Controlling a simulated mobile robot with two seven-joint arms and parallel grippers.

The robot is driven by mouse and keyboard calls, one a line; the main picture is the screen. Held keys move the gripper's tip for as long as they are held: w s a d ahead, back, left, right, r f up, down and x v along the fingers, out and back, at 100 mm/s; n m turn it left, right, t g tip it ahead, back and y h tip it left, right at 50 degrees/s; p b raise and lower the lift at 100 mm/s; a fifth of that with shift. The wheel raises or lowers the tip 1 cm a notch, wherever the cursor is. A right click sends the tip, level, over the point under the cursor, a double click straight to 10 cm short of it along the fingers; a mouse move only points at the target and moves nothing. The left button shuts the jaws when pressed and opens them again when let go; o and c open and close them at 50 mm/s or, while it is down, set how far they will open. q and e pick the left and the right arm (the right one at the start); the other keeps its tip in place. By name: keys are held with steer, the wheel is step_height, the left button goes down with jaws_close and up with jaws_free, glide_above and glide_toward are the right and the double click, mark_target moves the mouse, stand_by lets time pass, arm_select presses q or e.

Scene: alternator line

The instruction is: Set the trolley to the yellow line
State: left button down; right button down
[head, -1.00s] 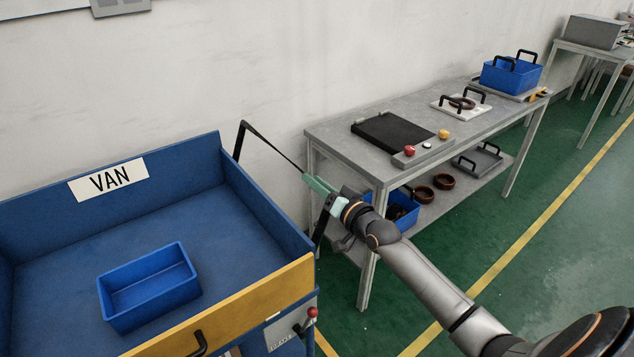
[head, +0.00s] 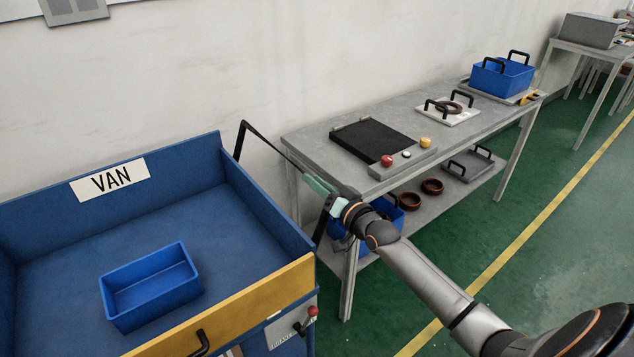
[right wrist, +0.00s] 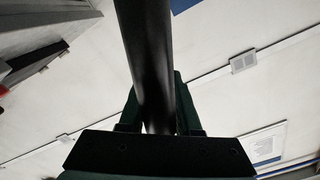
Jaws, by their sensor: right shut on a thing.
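The trolley (head: 240,215) is a blue, deep-sided cart with a yellow front edge and a VAN sign, at the left of the head view. A black bar handle (head: 268,145) rises from its right end. My right gripper (head: 320,190) is shut on this handle, and the bar also runs between the fingers in the right wrist view (right wrist: 150,60). The yellow line (head: 540,215) runs diagonally along the green floor at the right; part of it is behind my right arm. My left gripper is not in view.
An open blue bin (head: 150,287) lies in the trolley. A grey workbench (head: 330,145) stands close to the trolley's right end, with a black mat, buttons and a blue crate (head: 503,78) on top. A white wall (head: 250,60) runs behind. The green floor at right is clear.

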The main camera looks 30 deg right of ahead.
steer(key=shift+d+r, duration=0.15)
steer(key=shift+d, duration=0.15)
steer(key=c, duration=0.7)
jaws_free()
steer(key=shift+a, duration=0.1)
steer(key=shift+o, duration=0.2)
steer(key=s+d, duration=0.1)
steer(key=s, duration=1.1)
steer(key=shift+s, duration=0.2)
steer(key=s+a+f+n+g+p, duration=0.1)
steer(key=s+a+f+n+g, duration=0.3)
steer(key=s+a+f, duration=0.5)
steer(key=s+a+f+n+g+y+p, duration=0.1)
steer(key=s+a+f+n+g, duration=0.3)
steer(key=s+a+f, duration=0.6)
step_height(320, 180, down, 4)
steer(key=shift+f+g+p, duration=0.1)
steer(key=shift+g+p, duration=0.2)
steer(key=shift+p, duration=0.05)
